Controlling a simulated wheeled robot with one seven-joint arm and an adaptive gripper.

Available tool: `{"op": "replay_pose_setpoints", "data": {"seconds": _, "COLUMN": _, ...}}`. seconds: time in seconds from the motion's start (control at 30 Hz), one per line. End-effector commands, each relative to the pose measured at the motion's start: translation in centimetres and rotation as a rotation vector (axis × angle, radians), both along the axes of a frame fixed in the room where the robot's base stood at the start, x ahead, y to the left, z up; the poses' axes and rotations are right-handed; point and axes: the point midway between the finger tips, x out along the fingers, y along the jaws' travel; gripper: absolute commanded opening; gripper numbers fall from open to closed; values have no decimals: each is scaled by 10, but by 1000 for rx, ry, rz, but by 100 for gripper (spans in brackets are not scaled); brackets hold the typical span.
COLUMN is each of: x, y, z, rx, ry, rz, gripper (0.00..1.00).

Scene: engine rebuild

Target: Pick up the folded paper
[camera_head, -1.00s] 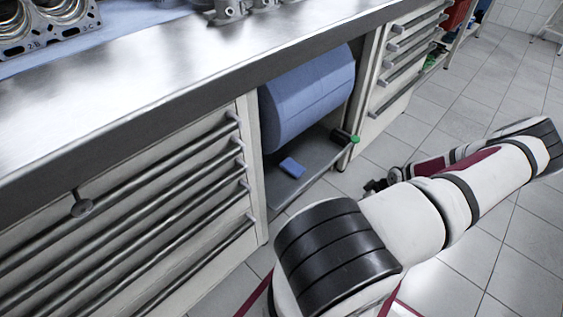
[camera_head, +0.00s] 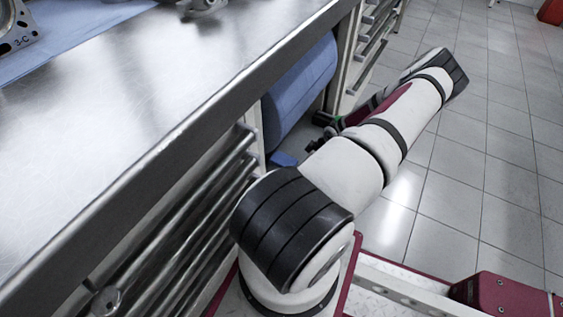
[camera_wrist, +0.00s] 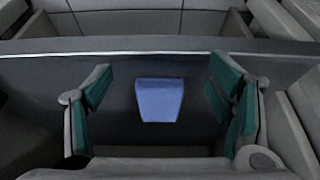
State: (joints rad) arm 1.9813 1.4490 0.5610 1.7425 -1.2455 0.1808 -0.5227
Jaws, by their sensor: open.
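The folded paper (camera_head: 284,159) is a small blue piece on the low grey shelf under the workbench. In the head view my arm hides part of it. In the wrist view the paper (camera_wrist: 159,101) lies flat on the dark shelf, between and beyond my open fingers. My gripper (camera_wrist: 160,92) is open and empty, with a green-padded finger on each side of the paper and clear gaps to both. In the head view my gripper (camera_head: 316,145) is small and dark beside the shelf opening.
A large blue paper roll (camera_head: 300,92) sits above the shelf in the bay. The steel worktop (camera_head: 150,120) overhangs it. Drawer fronts with bar handles (camera_head: 195,215) stand to the left, and more drawers (camera_head: 368,55) beyond.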

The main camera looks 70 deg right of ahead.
Motion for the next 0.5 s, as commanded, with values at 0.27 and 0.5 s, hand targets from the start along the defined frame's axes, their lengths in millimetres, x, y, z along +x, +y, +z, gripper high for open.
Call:
{"op": "replay_pose_setpoints", "data": {"seconds": 0.27, "x": 23, "y": -3, "z": 0, "rx": -1, "ry": 1, "rz": 1, "gripper": 75}}
{"op": "replay_pose_setpoints", "data": {"seconds": 0.5, "x": 57, "y": -7, "z": -2, "rx": -2, "ry": 0, "rz": 5, "gripper": 75}}
